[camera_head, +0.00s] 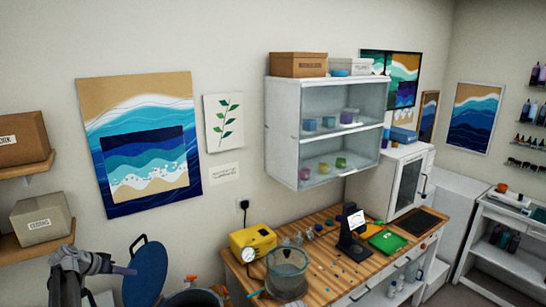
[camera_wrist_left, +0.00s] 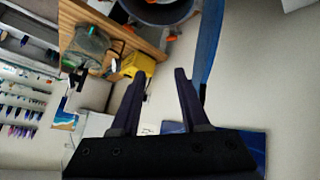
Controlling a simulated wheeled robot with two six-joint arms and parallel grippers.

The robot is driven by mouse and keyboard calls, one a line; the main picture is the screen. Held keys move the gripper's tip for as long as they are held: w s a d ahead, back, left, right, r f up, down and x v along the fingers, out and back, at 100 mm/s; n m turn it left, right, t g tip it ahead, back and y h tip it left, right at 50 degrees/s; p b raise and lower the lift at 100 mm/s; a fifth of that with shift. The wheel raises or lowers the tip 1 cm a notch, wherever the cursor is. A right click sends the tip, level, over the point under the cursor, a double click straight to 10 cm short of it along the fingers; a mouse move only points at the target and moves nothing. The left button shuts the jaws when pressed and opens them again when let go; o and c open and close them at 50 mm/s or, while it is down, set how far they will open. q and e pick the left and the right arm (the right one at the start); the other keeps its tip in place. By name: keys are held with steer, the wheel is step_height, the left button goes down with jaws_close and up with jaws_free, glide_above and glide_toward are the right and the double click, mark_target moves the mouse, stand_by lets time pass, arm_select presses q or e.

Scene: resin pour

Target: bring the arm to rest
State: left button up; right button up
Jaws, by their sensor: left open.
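My left arm (camera_head: 75,268) comes in at the lower left of the head view, raised in front of the wall. My left gripper (camera_head: 125,270) points right, towards a blue round lid (camera_head: 146,275) that stands upright. In the left wrist view, the two dark fingers of the left gripper (camera_wrist_left: 159,75) are apart with nothing between them. The lid shows there nearly edge-on as a blue strip (camera_wrist_left: 209,45), right of the fingers. My right gripper is in neither view.
A dark round pot (camera_head: 193,298) is at the bottom edge, beside the lid. The wooden worktop (camera_head: 325,270) holds a yellow gauge unit (camera_head: 252,242), a clear vessel (camera_head: 287,268) and a black stand (camera_head: 352,240). Shelves with boxes (camera_head: 40,218) are at the far left, near my arm.

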arm_select(q)
steer(key=s+d+f+m+g+b, duration=0.1)
steer(key=s+d+f+g+b, duration=0.3)
steer(key=d, duration=0.6)
steer(key=s+d+f+b, duration=0.2)
steer(key=d+f, duration=0.3)
steer(key=d, duration=0.5)
steer(key=s+d+f+m+g+b, duration=0.1)
steer(key=s+d+f+b, duration=0.35)
steer(key=d, duration=0.65)
steer(key=s+d+f+g+y+b, duration=0.1)
steer(key=s+d+f+y+b, duration=0.1)
steer(key=s+d+f+b, duration=0.2)
steer(key=s+d+f+g+y+b, duration=0.1)
steer(key=s+d+f+y+b, duration=0.2)
steer(key=s+d+f, duration=0.3)
steer(key=s+d, duration=0.4)
steer(key=s, duration=0.3)
steer(key=shift+s+f+g+b, duration=0.25)
steer(key=shift+s+g+b, duration=0.05)
steer(key=shift+s+b, duration=0.1)
